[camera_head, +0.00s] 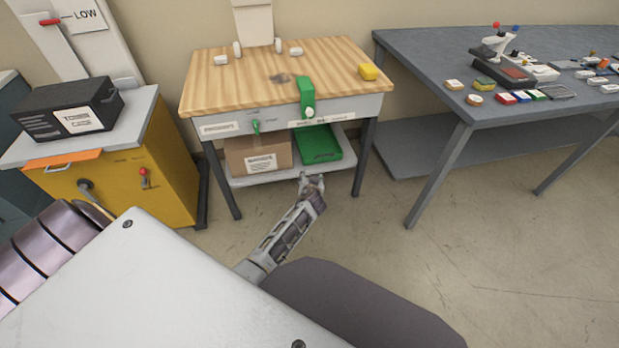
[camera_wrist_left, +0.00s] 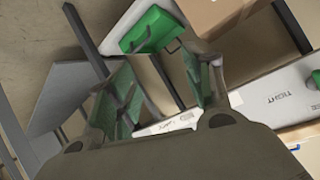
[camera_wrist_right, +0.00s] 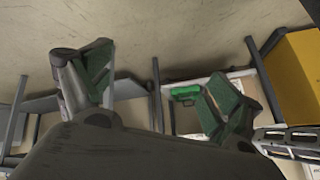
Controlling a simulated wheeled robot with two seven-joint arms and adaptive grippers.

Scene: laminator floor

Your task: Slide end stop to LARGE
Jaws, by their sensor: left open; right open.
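A green end stop (camera_head: 306,98) with a pale round knob hangs over the front edge of the wooden-topped table (camera_head: 230,80), right of the middle. Printed words on the front rail (camera_head: 343,117) beside it are too small to read surely. A small green lever (camera_head: 256,127) sits left of it on the same front. My left gripper (camera_head: 312,184) is open and empty, below the table front and apart from the end stop; its spread fingers also show in the left wrist view (camera_wrist_left: 165,62). My right gripper (camera_wrist_right: 158,66) is open and empty over the floor, away from the table.
A cardboard box (camera_head: 258,155) and a green tray (camera_head: 320,143) stand on the table's lower shelf. A yellow cabinet (camera_head: 165,165) is at the left. A grey table (camera_head: 430,60) with many small items is at the right. The floor in front is clear.

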